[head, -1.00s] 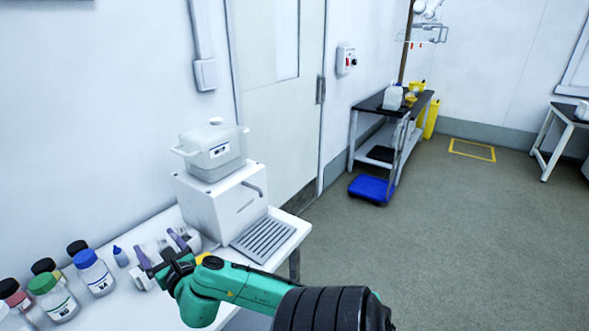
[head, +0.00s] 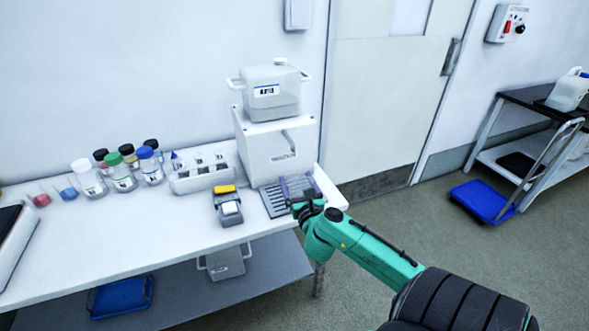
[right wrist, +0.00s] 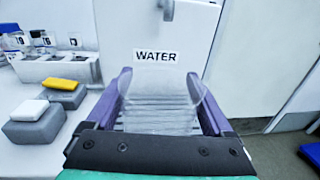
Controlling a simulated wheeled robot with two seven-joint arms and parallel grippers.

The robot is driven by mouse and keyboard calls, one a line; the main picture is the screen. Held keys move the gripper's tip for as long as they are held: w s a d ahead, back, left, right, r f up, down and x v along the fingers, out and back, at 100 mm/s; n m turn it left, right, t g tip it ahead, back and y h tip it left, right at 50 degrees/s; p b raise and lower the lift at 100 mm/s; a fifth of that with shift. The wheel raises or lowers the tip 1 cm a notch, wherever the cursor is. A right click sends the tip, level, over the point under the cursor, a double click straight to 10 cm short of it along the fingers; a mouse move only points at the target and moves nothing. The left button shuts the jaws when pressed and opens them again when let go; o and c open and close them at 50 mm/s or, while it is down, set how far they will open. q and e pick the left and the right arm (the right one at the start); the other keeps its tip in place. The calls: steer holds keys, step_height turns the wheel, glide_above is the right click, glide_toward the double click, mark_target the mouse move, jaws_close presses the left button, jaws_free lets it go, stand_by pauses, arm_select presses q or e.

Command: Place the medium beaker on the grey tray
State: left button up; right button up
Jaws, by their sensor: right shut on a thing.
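My right gripper (head: 298,190) is over the slatted grey tray (head: 269,204) at the foot of the white water dispenser (head: 276,150). In the right wrist view its purple fingers (right wrist: 160,88) are shut on a clear beaker (right wrist: 160,104), one finger on each side. The beaker looks upright, and the slats show through it. Whether its base touches the tray or hangs just above it, I cannot tell. In the head view the beaker is too faint to make out. My left gripper is not in view.
A white tank (head: 270,92) tops the dispenser. The table (head: 130,235) is clear in front; its right edge is close to the gripper.

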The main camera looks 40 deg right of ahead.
mark_target(298, 190)
steer(key=x, duration=0.9)
steer(key=shift+d, duration=0.25)
step_height(298, 190, down, 4)
steer(key=shift+w+r+b, duration=0.15)
steer(key=shift+b, duration=0.8)
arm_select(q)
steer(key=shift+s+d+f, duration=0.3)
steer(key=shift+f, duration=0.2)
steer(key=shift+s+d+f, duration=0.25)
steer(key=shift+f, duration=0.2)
arm_select(e)
steer(key=o, duration=1.3)
steer(key=shift+r, duration=0.15)
steer(key=p+v, duration=0.1)
steer(key=v, duration=1)
steer(key=shift+s+a, duration=0.2)
steer(key=shift+s, duration=0.35)
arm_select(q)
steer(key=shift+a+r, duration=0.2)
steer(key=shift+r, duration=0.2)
